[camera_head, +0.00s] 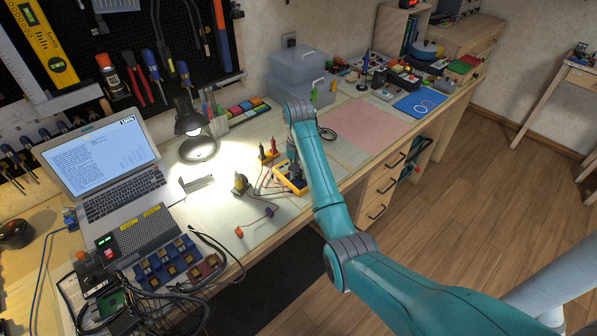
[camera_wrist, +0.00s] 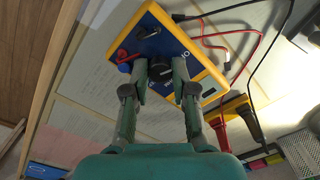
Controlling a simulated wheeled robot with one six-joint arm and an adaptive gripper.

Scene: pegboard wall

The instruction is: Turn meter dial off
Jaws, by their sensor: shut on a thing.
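The meter (camera_wrist: 205,68) has a yellow case and a blue-grey face, and lies on the workbench. Its dark round dial (camera_wrist: 160,73) sits between the two fingertips of my gripper (camera_wrist: 160,78) in the wrist view. The fingers are shut on the dial from both sides. In the head view the yellow meter (camera_head: 283,181) shows partly behind my gripper, which reaches down on it from above. The dial is hidden there. I cannot read the dial's setting.
Red and black leads (camera_wrist: 233,33) run from the meter. A lit lamp (camera_head: 189,125) and an open laptop (camera_head: 105,165) stand to the left. A pink mat (camera_head: 368,125) to the right is clear.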

